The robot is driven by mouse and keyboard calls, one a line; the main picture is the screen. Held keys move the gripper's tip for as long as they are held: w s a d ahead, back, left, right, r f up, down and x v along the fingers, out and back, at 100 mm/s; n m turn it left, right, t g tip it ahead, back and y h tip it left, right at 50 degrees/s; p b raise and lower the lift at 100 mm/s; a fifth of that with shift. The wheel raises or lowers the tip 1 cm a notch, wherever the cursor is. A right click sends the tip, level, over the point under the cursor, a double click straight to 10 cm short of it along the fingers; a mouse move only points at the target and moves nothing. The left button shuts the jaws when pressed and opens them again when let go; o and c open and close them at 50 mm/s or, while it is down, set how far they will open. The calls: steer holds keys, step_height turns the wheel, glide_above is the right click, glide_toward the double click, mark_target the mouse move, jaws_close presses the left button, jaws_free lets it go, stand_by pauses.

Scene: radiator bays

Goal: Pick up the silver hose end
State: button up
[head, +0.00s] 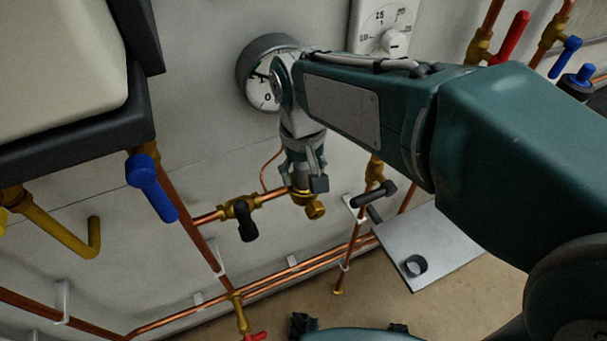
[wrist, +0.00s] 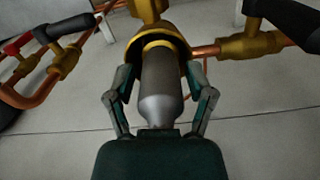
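The silver hose end (wrist: 162,95) is a grey cylinder narrowing to a bright silver neck, in the middle of the wrist view. Its far end meets a brass collar (wrist: 150,47). My gripper (wrist: 163,76) has one finger on each side of it, and the neck lies close to my palm. Narrow gaps seem to show between the fingers and the cylinder; contact at the tips is unclear. In the head view my gripper (head: 304,183) points down at a brass fitting (head: 315,209) on the copper pipe. There the hose end is mostly hidden by my gripper.
A black-handled valve (head: 242,218) sits left of my gripper, and another black handle (head: 374,195) right of it. A round gauge (head: 262,84) is behind my wrist. A blue lever (head: 151,187) hangs left. A pale plate (head: 425,245) lies low right.

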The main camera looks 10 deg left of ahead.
steer(key=shift+a, duration=0.15)
jaws_close()
steer(key=shift+r, duration=0.1)
steer(key=shift+r, duration=0.3)
step_height(320, 180, up, 2)
steer(key=shift+r, duration=0.15)
steer(key=s+d+r, duration=0.7)
steer(key=s+r, duration=0.3)
steer(key=s, duration=0.2)
steer(key=shift+d, duration=0.3)
